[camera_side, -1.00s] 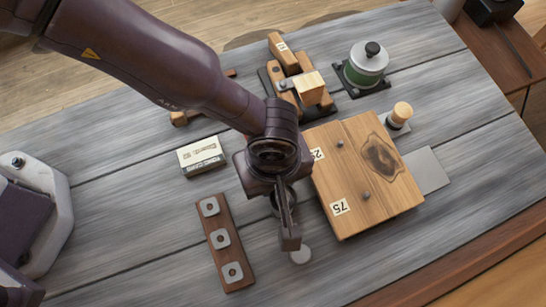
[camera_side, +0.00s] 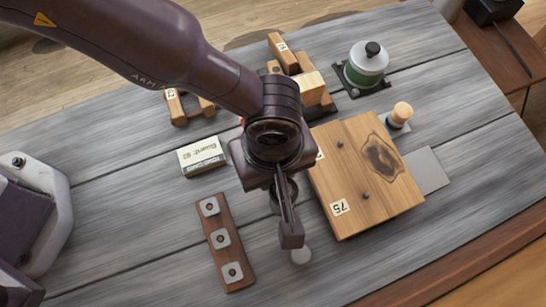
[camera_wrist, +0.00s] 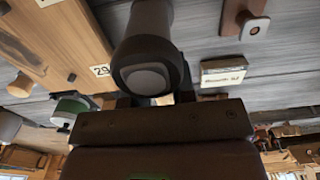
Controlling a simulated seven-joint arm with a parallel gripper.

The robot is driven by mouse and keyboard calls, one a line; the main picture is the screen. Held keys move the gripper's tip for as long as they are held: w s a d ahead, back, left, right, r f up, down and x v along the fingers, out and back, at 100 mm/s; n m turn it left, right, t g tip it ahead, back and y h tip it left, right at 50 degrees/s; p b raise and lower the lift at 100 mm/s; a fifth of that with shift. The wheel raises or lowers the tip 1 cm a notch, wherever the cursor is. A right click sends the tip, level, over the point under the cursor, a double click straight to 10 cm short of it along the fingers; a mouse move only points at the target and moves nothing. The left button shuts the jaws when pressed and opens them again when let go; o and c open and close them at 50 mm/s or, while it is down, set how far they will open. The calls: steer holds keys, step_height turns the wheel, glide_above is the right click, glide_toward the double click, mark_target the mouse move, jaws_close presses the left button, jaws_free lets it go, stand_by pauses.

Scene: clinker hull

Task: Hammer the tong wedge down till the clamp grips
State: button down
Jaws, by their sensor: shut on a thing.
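My gripper (camera_side: 290,238) hangs over the middle of the bench, left of the wooden board, with its fingers pointing down. It is shut on a dark, rounded tool with a grey round face, which looks like a hammer (camera_wrist: 150,45). A wooden tong-like clamp (camera_side: 283,52) stands at the back, partly hidden by my arm. A pale wooden block (camera_side: 306,87), possibly the wedge, sits at it; how deep it is set I cannot tell.
The wooden board (camera_side: 350,185) with pegs lies just right of my gripper. A dark strip (camera_side: 222,242) with grey plates lies left. A labelled box (camera_side: 202,156), a small wooden frame (camera_side: 180,108), a green-and-white pot (camera_side: 366,65) and a wooden-topped peg (camera_side: 401,114) stand around. The front bench is clear.

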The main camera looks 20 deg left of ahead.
steer(key=shift+r, duration=2.6)
steer(key=c, duration=1.8)
jaws_free()
jaws_close()
steer(key=shift+w, duration=0.1)
